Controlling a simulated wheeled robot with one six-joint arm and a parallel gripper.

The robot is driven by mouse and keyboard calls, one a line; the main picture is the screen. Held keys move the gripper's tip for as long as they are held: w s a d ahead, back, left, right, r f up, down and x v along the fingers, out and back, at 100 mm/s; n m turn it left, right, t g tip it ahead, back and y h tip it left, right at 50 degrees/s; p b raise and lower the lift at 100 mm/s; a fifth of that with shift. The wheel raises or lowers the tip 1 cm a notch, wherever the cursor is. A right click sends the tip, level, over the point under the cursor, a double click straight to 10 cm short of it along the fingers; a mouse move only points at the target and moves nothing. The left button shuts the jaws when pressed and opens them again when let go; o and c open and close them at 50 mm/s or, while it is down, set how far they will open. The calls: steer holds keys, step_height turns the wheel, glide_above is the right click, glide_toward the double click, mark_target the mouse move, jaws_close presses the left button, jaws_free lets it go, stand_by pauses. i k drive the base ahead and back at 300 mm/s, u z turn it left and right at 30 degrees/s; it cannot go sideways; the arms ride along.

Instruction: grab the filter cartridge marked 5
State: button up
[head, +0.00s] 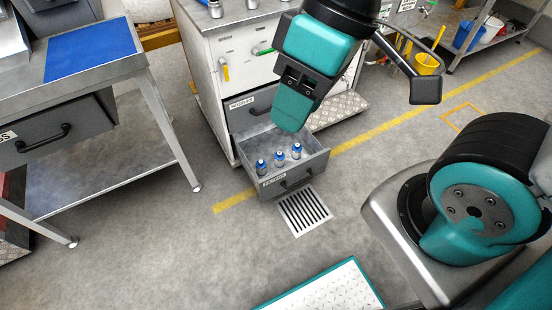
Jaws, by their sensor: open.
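Three small cartridges with blue caps stand upright in an open grey drawer (268,186) low in the cabinet: a left one (262,168), a middle one (280,160) and a right one (297,152). Their marks are too small to read, so I cannot tell which is 5. My gripper (289,128), teal and black, hangs above the back right of the drawer, in front of the cabinet. It looks apart from the cartridges and holds nothing visible. Its jaws are open, though the gap between them is hard to see from here.
The cabinet (216,45) has a closed, labelled drawer above the open one. A metal bench (155,100) with a blue mat (92,48) stands at left. A floor grate (305,211) lies in front of the drawer. A shelf with buckets (468,36) is at back right.

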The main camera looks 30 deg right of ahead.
mark_target(260, 164)
steer(key=u, duration=0.5)
steer(key=i, duration=1)
steer(key=z, duration=0.45)
